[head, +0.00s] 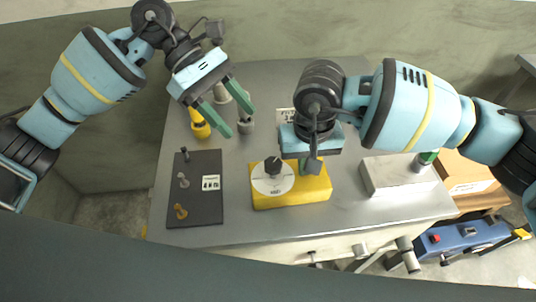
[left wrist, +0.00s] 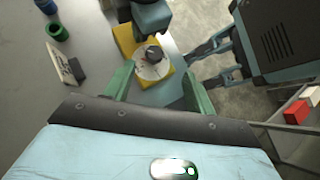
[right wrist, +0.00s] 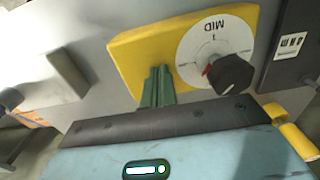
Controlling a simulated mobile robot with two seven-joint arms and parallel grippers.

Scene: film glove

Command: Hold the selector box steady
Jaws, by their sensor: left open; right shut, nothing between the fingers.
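The selector box (head: 310,192) is yellow and sits on the grey table, with a white dial plate (head: 262,184) and a black knob (head: 272,165) on its left part. In the right wrist view the dial (right wrist: 222,50) carries the word MID near the knob (right wrist: 232,75). My right gripper (head: 312,165) is shut and empty, its fingertips over the box's right part; I cannot tell whether they touch it. The right wrist view shows its green fingers (right wrist: 158,85) together against the yellow box (right wrist: 145,50). My left gripper (head: 236,115) is open and empty, above and left of the box.
A dark board (head: 205,215) with several small pegs lies left of the box. A pale block (head: 385,180) stands to the right. The table's front edge is close to the box.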

